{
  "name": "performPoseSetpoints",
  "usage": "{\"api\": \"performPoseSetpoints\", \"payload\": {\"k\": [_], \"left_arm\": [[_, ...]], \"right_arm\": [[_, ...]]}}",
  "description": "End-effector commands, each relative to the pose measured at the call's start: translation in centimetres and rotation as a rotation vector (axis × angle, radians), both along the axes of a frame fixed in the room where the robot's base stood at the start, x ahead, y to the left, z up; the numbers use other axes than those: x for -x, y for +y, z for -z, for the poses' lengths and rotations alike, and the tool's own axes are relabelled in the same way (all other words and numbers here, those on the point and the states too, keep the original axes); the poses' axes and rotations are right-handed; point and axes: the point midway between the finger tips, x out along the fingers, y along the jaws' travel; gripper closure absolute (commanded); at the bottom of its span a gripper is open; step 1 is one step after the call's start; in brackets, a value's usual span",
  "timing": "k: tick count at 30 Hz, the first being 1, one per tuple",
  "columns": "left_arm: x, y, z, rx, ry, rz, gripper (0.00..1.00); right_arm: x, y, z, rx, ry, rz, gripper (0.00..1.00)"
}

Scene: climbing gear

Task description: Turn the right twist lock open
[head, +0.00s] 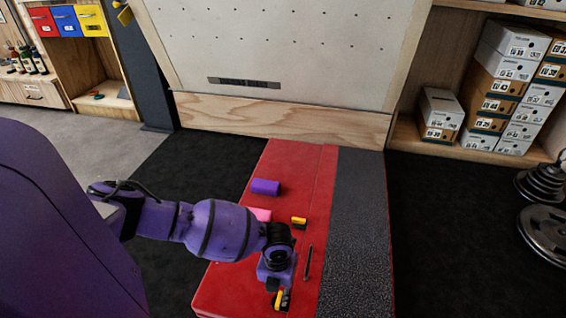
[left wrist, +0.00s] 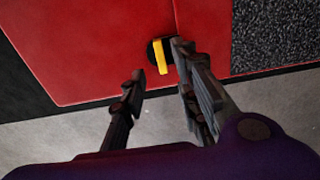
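A twist lock with a yellow handle on a round black base (left wrist: 160,57) sits on the red pad (left wrist: 95,40) near its edge in the left wrist view. The handle lies nearly upright in that picture, slightly tilted. My left gripper (left wrist: 158,60) is open, its two dark fingers spread, with the lock between and just beyond the fingertips. The right finger overlaps the base's edge; I cannot tell if it touches. In the head view my left gripper (head: 279,290) hangs over the pad's near end, with a bit of yellow and black (head: 284,299) beside it. My right gripper is not in view.
On the pad (head: 230,285) lie a purple block (head: 265,187), a pink block (head: 261,214), a yellow and black item (head: 299,222) and a thin dark rod (head: 308,262). A climbing board (head: 270,45) stands behind. Shoe boxes (head: 500,75) and weight plates (head: 545,225) are at right.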

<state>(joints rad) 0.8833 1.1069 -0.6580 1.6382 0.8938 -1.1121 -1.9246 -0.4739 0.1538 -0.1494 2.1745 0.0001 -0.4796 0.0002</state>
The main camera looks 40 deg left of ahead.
Motion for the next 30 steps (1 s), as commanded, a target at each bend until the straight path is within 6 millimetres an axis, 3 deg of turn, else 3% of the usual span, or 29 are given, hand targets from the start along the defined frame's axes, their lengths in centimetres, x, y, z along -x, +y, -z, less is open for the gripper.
{"api": "performPoseSetpoints", "payload": {"k": [3, 9, 22, 29, 30], "left_arm": [[0.1, -0.1, 2.6, 0.001, 0.004, -0.002, 0.71], [0.1, -0.1, 5.4, 0.001, 0.002, -0.003, 0.71], [0.0, -0.1, 6.4, 0.000, -0.001, -0.002, 0.71], [0.0, -0.1, 6.4, 0.001, -0.002, -0.002, 1.00], [0.0, -0.1, 6.4, 0.001, -0.002, -0.002, 1.00]], "right_arm": [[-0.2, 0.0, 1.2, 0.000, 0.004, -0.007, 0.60], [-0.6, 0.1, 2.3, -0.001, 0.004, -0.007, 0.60], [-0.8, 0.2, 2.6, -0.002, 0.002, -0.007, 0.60], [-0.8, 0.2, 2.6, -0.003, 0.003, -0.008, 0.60], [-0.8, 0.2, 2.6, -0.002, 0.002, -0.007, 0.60]]}}
